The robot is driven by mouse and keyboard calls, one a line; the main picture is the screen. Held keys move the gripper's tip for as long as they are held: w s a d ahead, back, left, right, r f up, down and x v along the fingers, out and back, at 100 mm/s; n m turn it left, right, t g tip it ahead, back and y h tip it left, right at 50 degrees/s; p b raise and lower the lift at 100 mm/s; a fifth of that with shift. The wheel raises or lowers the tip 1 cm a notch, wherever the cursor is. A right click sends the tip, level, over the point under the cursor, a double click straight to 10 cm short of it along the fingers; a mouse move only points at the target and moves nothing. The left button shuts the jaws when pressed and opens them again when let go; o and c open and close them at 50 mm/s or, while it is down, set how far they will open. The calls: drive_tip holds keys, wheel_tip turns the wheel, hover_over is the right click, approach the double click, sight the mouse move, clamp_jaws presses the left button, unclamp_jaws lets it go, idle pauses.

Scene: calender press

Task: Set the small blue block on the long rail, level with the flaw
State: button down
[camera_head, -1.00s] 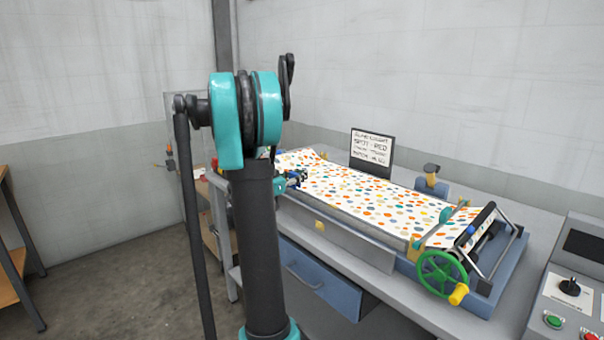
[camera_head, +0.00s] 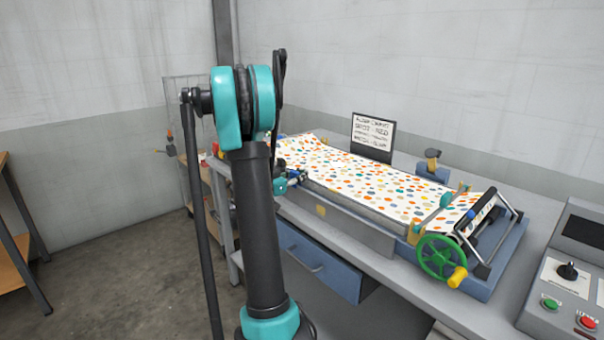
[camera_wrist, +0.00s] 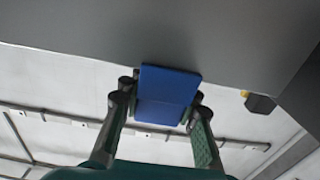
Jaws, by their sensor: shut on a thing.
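The small blue block (camera_wrist: 168,90) is held between the two fingers of my gripper (camera_wrist: 160,110) in the wrist view. Its upper end lies against or just in front of a broad grey surface; I cannot tell whether they touch. In the head view my gripper (camera_head: 292,179) is at the left part of the press, by the near edge of the spotted sheet (camera_head: 370,181), partly behind my arm. The long rail (camera_head: 352,206) runs along the sheet's near side. I cannot pick out the flaw among the coloured spots.
A green handwheel (camera_head: 440,257) with a yellow knob stands at the press's near right end. A sign (camera_head: 372,137) stands behind the sheet, its lettering only partly legible. A control box (camera_head: 567,280) is at far right.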

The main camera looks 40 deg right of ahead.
drive_tip(key=shift+f, duration=0.35)
idle(0.3)
drive_tip(key=c, duration=1)
unclamp_jaws()
drive_tip(key=shift+c, duration=0.2)
drive_tip(key=a, duration=1.2)
drive_tip(key=shift+s, duration=0.45)
